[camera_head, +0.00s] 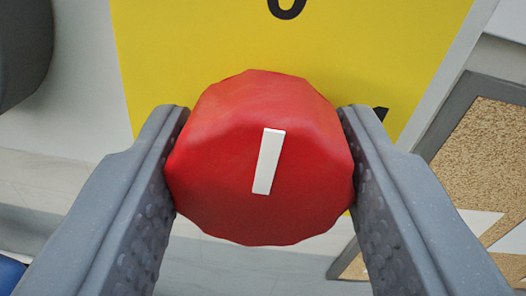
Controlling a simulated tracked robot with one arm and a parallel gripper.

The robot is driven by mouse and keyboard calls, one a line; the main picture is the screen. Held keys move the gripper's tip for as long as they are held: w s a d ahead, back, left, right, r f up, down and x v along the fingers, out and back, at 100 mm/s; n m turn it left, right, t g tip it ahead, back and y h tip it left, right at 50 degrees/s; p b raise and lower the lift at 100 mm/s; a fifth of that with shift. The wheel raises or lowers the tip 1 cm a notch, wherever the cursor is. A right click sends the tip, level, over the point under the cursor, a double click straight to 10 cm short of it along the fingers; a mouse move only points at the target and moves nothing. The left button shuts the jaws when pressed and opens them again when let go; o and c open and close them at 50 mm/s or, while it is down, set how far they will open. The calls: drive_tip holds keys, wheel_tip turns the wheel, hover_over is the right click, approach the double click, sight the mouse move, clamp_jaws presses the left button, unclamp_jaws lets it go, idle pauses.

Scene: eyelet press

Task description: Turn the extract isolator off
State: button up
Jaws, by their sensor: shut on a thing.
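The extract isolator shows as a red, many-sided knob (215,195) in the middle of the head camera view. A white pointer bar (269,161) on its face stands nearly upright, its top leaning slightly right. Behind the knob is a yellow plate (190,40), with part of a black character (287,10) at its top edge and a black mark at the knob's upper right, mostly hidden by my finger. My gripper (262,170) is shut on the knob, one grey finger against its left side and one against its right.
A dark rounded object (22,45) is at the upper left. A grey-framed cork board (490,150) with white sheets is at the right. A blue thing (10,275) shows at the lower left corner. Pale floor lies below.

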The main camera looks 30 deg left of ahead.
idle(0.3)
drive_tip(key=o, duration=1)
drive_tip(key=shift+w+d, duration=0.1)
drive_tip(key=b+v, duration=0.1)
drive_tip(key=v, duration=1.2)
drive_tip(key=shift+s+d, duration=0.15)
drive_tip(key=shift+s, duration=0.25)
